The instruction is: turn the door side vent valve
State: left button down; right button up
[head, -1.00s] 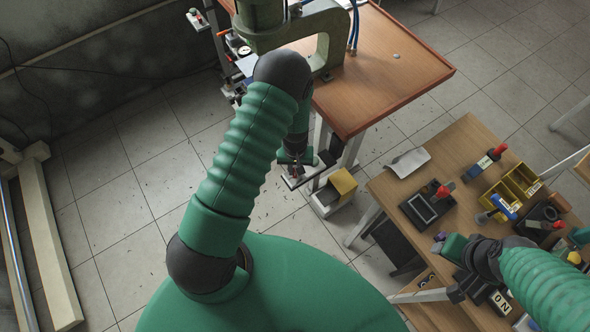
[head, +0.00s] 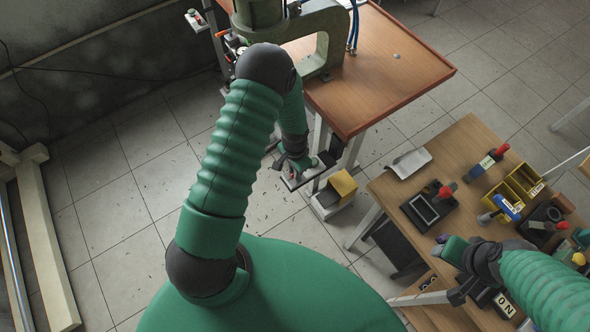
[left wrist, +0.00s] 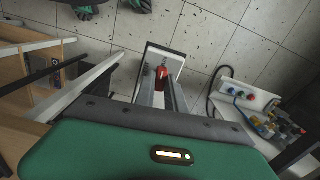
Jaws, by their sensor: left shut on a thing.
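My left gripper (head: 297,170) is low beside the press table, over a pale plate. In the left wrist view the two fingers of my left gripper (left wrist: 161,90) are shut on a red valve handle (left wrist: 161,76). The handle stands over a white-edged plate (left wrist: 178,56) near the floor. In the head view the gripper and wrist mostly hide the handle. My right gripper (head: 450,250) is above the wooden bench at the right, far from the valve; its finger gap does not show clearly.
A green press (head: 330,45) stands on a brown table (head: 400,70). A yellow-topped pedal box (head: 342,185) is on the floor just right of my left gripper. A wooden bench (head: 385,190) with several tools and yellow bins (head: 520,185) is at the right. A socket strip (left wrist: 240,92) shows in the wrist view.

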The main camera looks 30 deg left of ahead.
pick_arm(q)
jog(key=shift+m, duration=0.6)
jog(key=c, duration=1.4)
grip_release()
jog(key=shift+r, duration=0.1)
notch_tip(320, 180, up, 16)
jog(key=shift+r, duration=0.25)
